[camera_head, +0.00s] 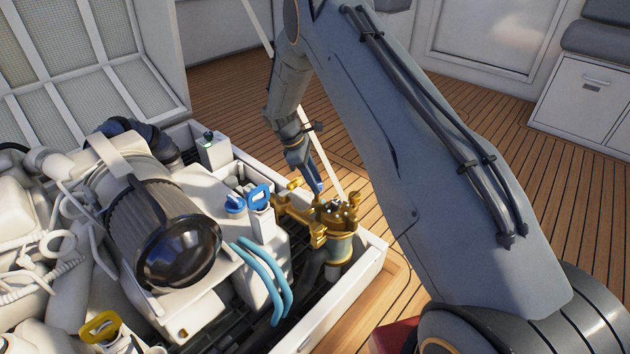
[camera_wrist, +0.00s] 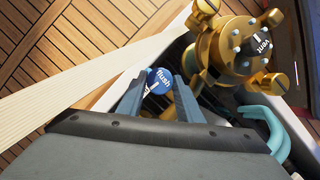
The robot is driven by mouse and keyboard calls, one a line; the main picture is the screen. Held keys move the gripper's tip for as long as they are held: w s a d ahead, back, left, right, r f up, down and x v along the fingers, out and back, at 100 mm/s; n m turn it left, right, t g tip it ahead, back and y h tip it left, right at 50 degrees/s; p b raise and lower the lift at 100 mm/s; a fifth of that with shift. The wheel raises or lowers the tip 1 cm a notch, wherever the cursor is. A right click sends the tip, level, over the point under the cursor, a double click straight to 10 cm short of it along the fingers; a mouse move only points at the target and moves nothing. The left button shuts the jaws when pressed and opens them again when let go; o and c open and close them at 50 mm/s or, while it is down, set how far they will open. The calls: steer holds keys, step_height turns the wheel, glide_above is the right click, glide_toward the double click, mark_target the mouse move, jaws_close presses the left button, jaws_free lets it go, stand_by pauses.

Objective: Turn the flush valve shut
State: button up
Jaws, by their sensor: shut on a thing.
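The flush valve's round blue knob (camera_wrist: 159,80), with white "flush" lettering, shows in the wrist view between the two fingertips. My gripper (camera_wrist: 160,88) is shut on it, one finger on each side. In the head view my gripper (camera_head: 318,187) points down at the brass fitting by the hatch's right side, and the knob cannot be made out there. The brass strainer body (camera_head: 338,218) stands just beside the gripper. It also shows in the wrist view (camera_wrist: 225,50), with a dark lettered label on its top.
The engine (camera_head: 165,225) fills the hatch to the left. Blue handles (camera_head: 258,196) and light-blue hoses (camera_head: 268,280) lie close to the gripper. The hatch's pale rim (camera_head: 350,300) runs along the right. Wooden deck (camera_head: 540,170) beyond is clear.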

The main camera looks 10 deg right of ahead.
steer(key=m, duration=0.2)
steer(key=m+g, duration=0.1)
steer(key=shift+w+d+m+y, duration=0.1)
steer(key=shift+w+m+y, duration=0.2)
steer(key=shift+y, duration=0.1)
steer(key=m+g+y+b, duration=0.1)
steer(key=m, duration=0.3)
steer(key=shift+d+m, duration=0.1)
steer(key=shift+m, duration=0.2)
steer(key=m, duration=0.1)
steer(key=m+y, duration=0.1)
steer(key=m, duration=0.1)
steer(key=shift+d+g+y, duration=0.15)
steer(key=shift+g+y, duration=0.15)
steer(key=shift+g, duration=0.1)
steer(key=m, duration=0.2)
steer(key=m+y, duration=0.1)
steer(key=m, duration=0.1)
steer(key=shift+w+d+r+m+y, duration=0.1)
steer(key=shift+m+y, duration=0.2)
steer(key=o, duration=1)
steer(key=shift+o, duration=0.2)
steer(key=p+v, duration=0.1)
steer(key=v, duration=0.6)
steer(key=shift+r+p, duration=0.3)
steer(key=shift+r, duration=0.05)
